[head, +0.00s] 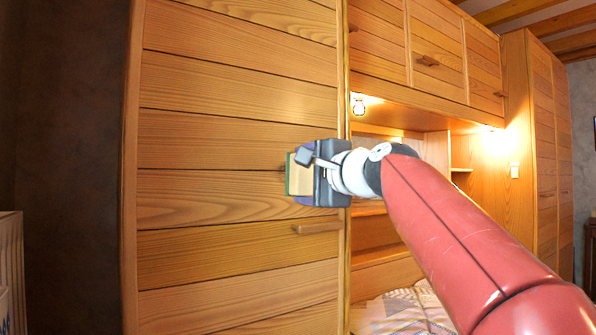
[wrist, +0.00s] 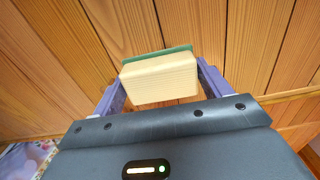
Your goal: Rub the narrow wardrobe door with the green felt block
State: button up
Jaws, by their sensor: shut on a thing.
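The narrow wardrobe door (head: 230,150) is a tall panel of horizontal wooden boards at the left in the head view. The same boards (wrist: 60,60) fill the wrist view's background. The block (head: 297,178) has a pale wooden body and a thin green felt face. It also shows in the wrist view (wrist: 160,80), with the green edge on the door side. My gripper (head: 303,177) is shut on it, one purple finger on each side. The felt faces the door and is close to it; I cannot tell whether it touches. A wooden handle (head: 318,228) is just below the gripper.
Overbed cabinets (head: 435,60) and lit shelves stand to the right. A bed (head: 405,310) lies below them. A pale slatted object (head: 11,265) stands at the far left. The door boards left of my gripper are clear.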

aim_at(276, 171)
jog(key=shift+a+r, duration=0.3)
jog(key=shift+r, duration=0.2)
jog(key=shift+p+x, duration=1.6)
jog(key=shift+x, duration=1.15)
jog(key=shift+p+x, duration=0.5)
jog(key=shift+x, duration=0.35)
jog(key=shift+f, duration=0.1)
